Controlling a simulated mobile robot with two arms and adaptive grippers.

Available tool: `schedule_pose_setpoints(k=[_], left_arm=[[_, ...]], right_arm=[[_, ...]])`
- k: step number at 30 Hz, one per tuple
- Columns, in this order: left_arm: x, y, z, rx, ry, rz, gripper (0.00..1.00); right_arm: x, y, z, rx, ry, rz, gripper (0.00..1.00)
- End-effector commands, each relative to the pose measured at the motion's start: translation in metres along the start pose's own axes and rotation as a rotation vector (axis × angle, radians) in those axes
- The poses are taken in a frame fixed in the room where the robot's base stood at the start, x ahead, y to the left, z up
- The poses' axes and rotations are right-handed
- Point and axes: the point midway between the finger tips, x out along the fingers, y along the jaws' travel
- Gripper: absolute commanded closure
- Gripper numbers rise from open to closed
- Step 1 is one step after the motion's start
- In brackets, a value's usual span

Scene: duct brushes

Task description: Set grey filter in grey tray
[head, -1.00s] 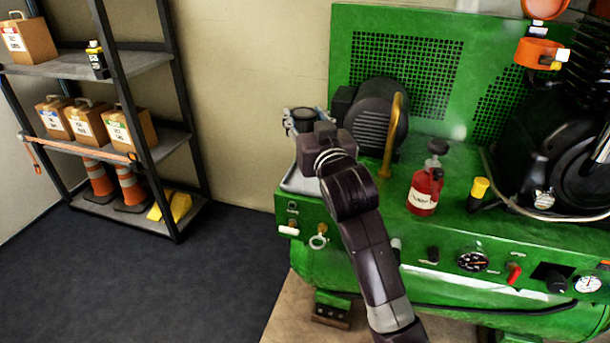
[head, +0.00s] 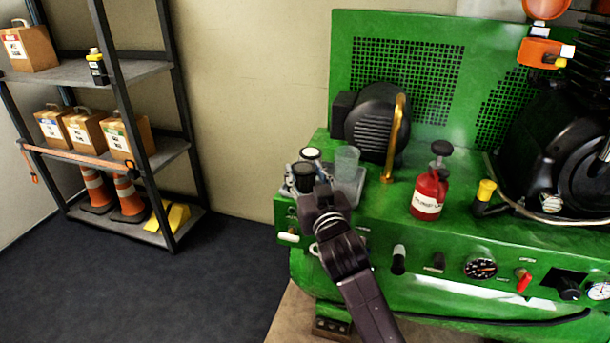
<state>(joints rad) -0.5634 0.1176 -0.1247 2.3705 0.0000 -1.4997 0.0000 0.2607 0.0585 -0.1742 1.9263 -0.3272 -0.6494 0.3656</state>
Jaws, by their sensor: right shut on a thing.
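The grey filter (head: 303,172), showing a dark round top, is between the fingers of my right gripper (head: 304,184), which is shut on it. The grey tray (head: 356,196) lies on the green machine's top at its left end. The filter is over the left part of the tray. I cannot tell whether it touches the tray floor, because the gripper hides its lower part. A white-topped cylinder (head: 311,154) stands just behind the filter, and a translucent grey cylinder (head: 346,161) stands to its right at the tray. My left gripper is not in view.
A black motor (head: 376,132) and a yellow pipe (head: 395,137) stand just right of and behind the tray. A red bottle (head: 429,190) stands further right. A shelf (head: 150,150) with boxes and cones is at the left, with clear floor between.

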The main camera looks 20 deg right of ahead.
Motion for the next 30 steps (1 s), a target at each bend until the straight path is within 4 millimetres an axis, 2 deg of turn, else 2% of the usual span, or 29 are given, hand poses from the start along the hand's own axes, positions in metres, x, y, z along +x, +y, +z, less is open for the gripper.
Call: schedule_pose_setpoints(k=[10,11,15,26,30], left_arm=[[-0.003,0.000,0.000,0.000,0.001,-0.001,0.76],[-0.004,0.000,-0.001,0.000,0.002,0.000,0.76],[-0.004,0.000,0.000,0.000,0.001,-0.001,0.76],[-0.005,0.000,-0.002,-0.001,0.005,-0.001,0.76],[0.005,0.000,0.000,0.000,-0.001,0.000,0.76]], right_arm=[[0.000,0.000,0.003,0.001,0.000,0.001,0.82],[0.000,0.000,0.003,0.001,0.000,0.001,0.56],[0.000,0.000,0.003,0.001,0.000,0.001,0.41],[0.000,0.000,-0.002,0.000,0.002,0.000,0.41],[-0.020,0.000,0.000,0.002,-0.002,0.000,0.41]])
